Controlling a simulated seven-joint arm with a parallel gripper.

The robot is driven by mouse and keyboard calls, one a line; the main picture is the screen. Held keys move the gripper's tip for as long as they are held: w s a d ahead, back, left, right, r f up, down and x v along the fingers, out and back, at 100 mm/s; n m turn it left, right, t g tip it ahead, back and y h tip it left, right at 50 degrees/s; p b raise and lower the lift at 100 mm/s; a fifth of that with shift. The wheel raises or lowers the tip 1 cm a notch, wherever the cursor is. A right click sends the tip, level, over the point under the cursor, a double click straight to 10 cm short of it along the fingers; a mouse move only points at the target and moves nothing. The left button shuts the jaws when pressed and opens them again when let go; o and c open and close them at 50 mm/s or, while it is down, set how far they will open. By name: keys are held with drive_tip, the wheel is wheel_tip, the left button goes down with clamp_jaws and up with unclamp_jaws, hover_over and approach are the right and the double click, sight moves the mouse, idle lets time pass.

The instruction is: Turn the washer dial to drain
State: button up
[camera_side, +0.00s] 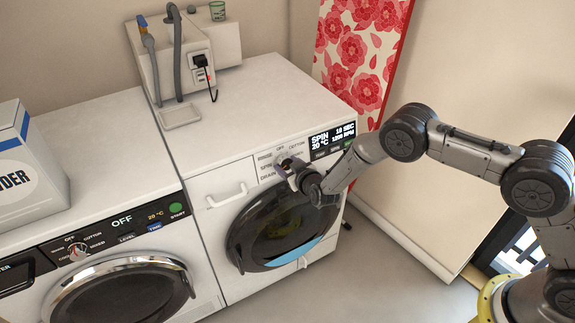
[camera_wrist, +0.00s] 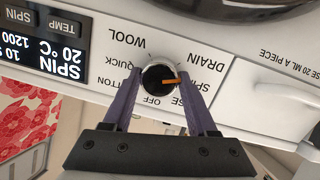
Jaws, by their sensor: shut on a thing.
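The washer dial (camera_wrist: 158,76) is a round knob with a dark face, a pale rim and an orange pointer. In the wrist view the lettering is upside down, and the pointer points right, toward the SPIN label (camera_wrist: 210,87). The DRAIN label (camera_wrist: 207,60) is just above SPIN there. My gripper (camera_wrist: 160,80) is shut on the dial, one purple finger on each side. In the side view my gripper (camera_side: 287,172) is at the panel of the right washer (camera_side: 215,190) and partly hides the dial. The washer display (camera_side: 332,140) reads SPIN, 20 °C.
A second washer (camera_side: 120,235) on the left shows OFF on its display. A powder box (camera_side: 25,160) stands on top of it. A drawer handle (camera_side: 227,195) is left of the dial, and the round door (camera_side: 285,225) is below. Hoses and a plug (camera_side: 200,62) are behind.

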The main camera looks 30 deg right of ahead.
drive_tip(key=shift+n+h, duration=0.4)
drive_tip(key=shift+n, duration=1.6)
drive_tip(key=o, duration=1.4)
drive_tip(key=shift+c, duration=0.2)
drive_tip(key=v, duration=1.4)
drive_tip(key=shift+f, duration=0.3)
drive_tip(key=shift+d, duration=0.1)
